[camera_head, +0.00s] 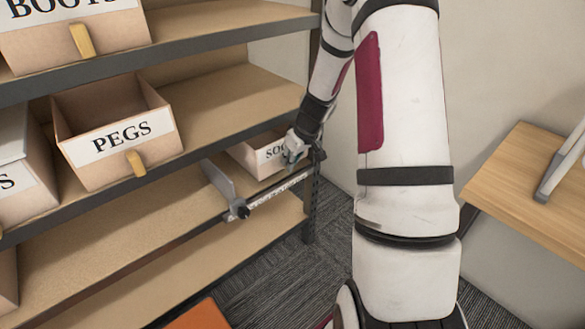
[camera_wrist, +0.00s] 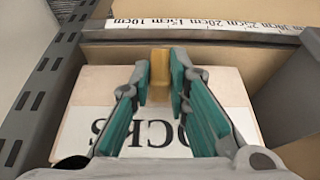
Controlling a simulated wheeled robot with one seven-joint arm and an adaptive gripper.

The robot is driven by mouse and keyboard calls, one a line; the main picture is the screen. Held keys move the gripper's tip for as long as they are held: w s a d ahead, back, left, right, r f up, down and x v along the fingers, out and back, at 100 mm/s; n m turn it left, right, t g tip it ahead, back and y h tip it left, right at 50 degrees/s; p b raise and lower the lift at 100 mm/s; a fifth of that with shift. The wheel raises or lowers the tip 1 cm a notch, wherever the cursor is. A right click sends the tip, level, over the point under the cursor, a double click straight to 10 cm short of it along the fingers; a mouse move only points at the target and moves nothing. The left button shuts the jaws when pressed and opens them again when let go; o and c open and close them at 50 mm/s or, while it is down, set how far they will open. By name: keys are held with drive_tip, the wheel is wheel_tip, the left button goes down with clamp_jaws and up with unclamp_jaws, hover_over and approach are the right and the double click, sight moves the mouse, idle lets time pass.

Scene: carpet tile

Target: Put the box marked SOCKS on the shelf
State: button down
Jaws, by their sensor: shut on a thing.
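The SOCKS box (camera_head: 243,154) is a light cardboard box at the right end of the shelf level (camera_head: 150,222) below the PEGS box. Its white label is partly hidden by my gripper in the head view. In the wrist view the box front (camera_wrist: 85,92) and its label appear upside down. My gripper (camera_head: 293,150) is at the box front. In the wrist view its teal fingers (camera_wrist: 162,85) are shut on the yellow pull tab (camera_wrist: 160,65). I cannot tell whether the box's full base rests on the shelf.
A ruler strip (camera_head: 277,195) runs along the shelf edge, with a grey divider (camera_head: 218,182) left of the box. A dark perforated post (camera_head: 311,205) stands at right. The PEGS box (camera_head: 150,160) and BOOTS box (camera_head: 120,35) sit higher. A wooden table (camera_head: 520,190) is at right.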

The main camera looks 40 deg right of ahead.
drive_tip(key=shift+f+b, duration=0.45)
drive_tip(key=shift+f, duration=0.9)
drive_tip(key=c, duration=1.5)
unclamp_jaws()
drive_tip(key=shift+c, duration=0.2)
